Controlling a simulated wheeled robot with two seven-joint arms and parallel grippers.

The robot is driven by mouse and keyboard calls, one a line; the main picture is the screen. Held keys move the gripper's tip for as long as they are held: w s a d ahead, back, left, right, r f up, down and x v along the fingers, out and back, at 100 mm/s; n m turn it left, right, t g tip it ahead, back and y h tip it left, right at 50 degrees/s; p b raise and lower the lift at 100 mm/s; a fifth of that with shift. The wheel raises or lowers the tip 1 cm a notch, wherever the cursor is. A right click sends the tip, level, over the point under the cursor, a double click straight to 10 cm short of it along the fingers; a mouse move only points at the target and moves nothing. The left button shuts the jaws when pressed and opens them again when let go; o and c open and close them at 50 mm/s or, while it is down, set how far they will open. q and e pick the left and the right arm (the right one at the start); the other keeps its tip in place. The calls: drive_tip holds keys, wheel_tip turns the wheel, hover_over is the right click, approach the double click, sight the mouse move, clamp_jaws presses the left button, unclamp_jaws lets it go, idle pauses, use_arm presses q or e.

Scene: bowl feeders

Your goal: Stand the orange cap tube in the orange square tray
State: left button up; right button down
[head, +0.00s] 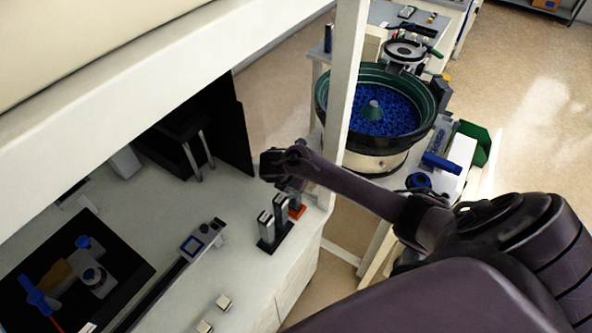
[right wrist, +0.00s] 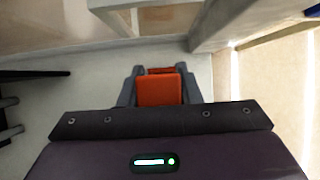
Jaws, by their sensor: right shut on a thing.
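My right gripper (head: 283,168) reaches over the back right part of the white bench in the head view. In the right wrist view its two grey fingers (right wrist: 160,84) are shut on an orange block-like part, which I take as the cap of the orange cap tube (right wrist: 160,91). A small orange piece (head: 297,210), seemingly the orange square tray, sits on the bench below the gripper. A grey upright shape stands at it; whether the tube's foot touches the tray cannot be told. My left gripper is not in view.
Two grey upright pieces, a nearer one (head: 265,228) and a farther one (head: 281,212), stand on dark bases beside the orange piece. A white post (head: 346,90) rises close to my right arm. A bowl feeder with blue parts (head: 395,112) stands behind.

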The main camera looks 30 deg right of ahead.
drive_tip(key=shift+f+b, duration=0.45)
drive_tip(key=shift+f, duration=0.5)
idle(1.0)
drive_tip(key=shift+s+f, duration=0.3)
drive_tip(key=shift+f, duration=0.1)
idle(0.7)
drive_tip(key=shift+w+r+p, duration=0.15)
drive_tip(key=shift+r+p, duration=1.4)
drive_tip(key=shift+r, duration=0.05)
drive_tip(key=shift+w+r+p, duration=0.15)
drive_tip(key=shift+r+p, duration=1.35)
drive_tip(key=shift+r, duration=0.1)
